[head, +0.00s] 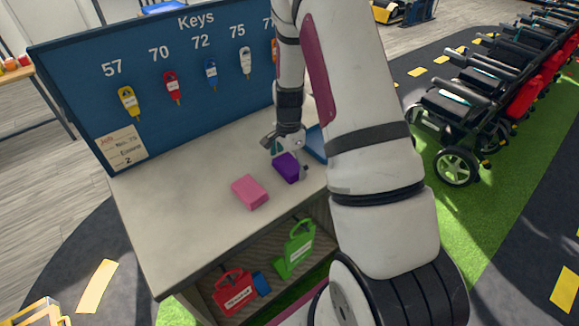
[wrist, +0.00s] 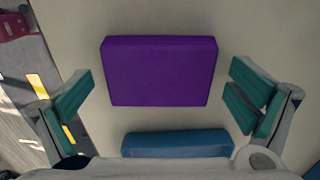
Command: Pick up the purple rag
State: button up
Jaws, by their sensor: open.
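The purple rag (head: 287,168) is a small folded block lying on the light countertop of the key cabinet, to the right of a pink block. In the wrist view the purple rag (wrist: 160,71) lies flat between and a little beyond my fingertips. My gripper (head: 286,152) is over the counter at the rag, open and empty. In the wrist view my gripper (wrist: 158,98) has its teal finger pads apart, one on each side of the rag, with gaps between pads and rag. I cannot tell the exact height of the fingertips above the counter.
A pink block (head: 250,192) lies left of the rag on the countertop (head: 170,215). A blue object (wrist: 176,144) lies close below the rag in the wrist view. A blue key board (head: 150,60) rises behind. Red (head: 234,291) and green (head: 295,249) items sit on the shelf below.

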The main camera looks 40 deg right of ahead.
aim_at(288, 164)
jog(key=shift+c, duration=0.2)
jog(key=c, duration=0.9)
jog(key=shift+c, duration=0.2)
jog(key=shift+r, duration=0.1)
jog(key=shift+w+r, duration=0.1)
jog(key=shift+r, duration=0.7)
jog(key=shift+a+r+b, duration=0.2)
jog(key=shift+r+b, duration=0.3)
jog(key=shift+r, duration=0.45)
jog(key=s+a+r, duration=0.1)
jog(key=s+a, duration=0.9)
jog(key=s, duration=0.2)
jog(key=shift+a+r+b, duration=0.15)
jog(key=shift+a+b, duration=0.05)
jog(key=shift+b, duration=0.15)
